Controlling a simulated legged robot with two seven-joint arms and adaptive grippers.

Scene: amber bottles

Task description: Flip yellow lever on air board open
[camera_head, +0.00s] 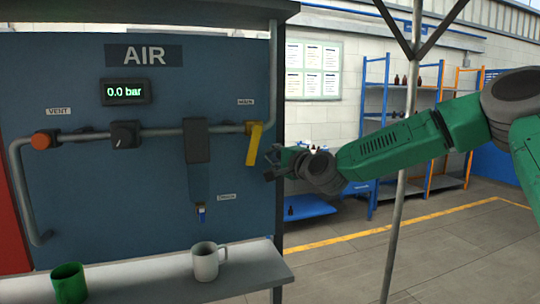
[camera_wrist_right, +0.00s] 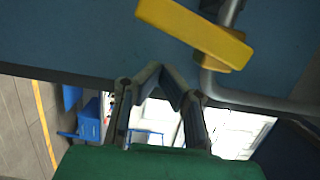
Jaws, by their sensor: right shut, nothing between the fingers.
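The yellow lever (camera_head: 254,143) sits at the right end of the pipe on the blue air board (camera_head: 90,200), under the MAIN label. It hangs down, slightly tilted, across the pipe line. It also shows in the right wrist view (camera_wrist_right: 196,32), just beyond the fingertips. My right gripper (camera_head: 272,163) is shut and empty, just right of the lever near the board's right edge. In the right wrist view its fingers (camera_wrist_right: 160,72) come together below the lever, with a gap between them and it. The display (camera_head: 126,91) reads 0.0 bar. My left gripper is not in view.
The board also carries an orange vent knob (camera_head: 43,140), a black knob (camera_head: 125,134) and a filter unit with a drain (camera_head: 198,160). A ledge (camera_head: 165,283) below holds a green cup (camera_head: 69,284) and a white mug (camera_head: 207,262). A grey pole (camera_head: 398,200) stands right, near my arm.

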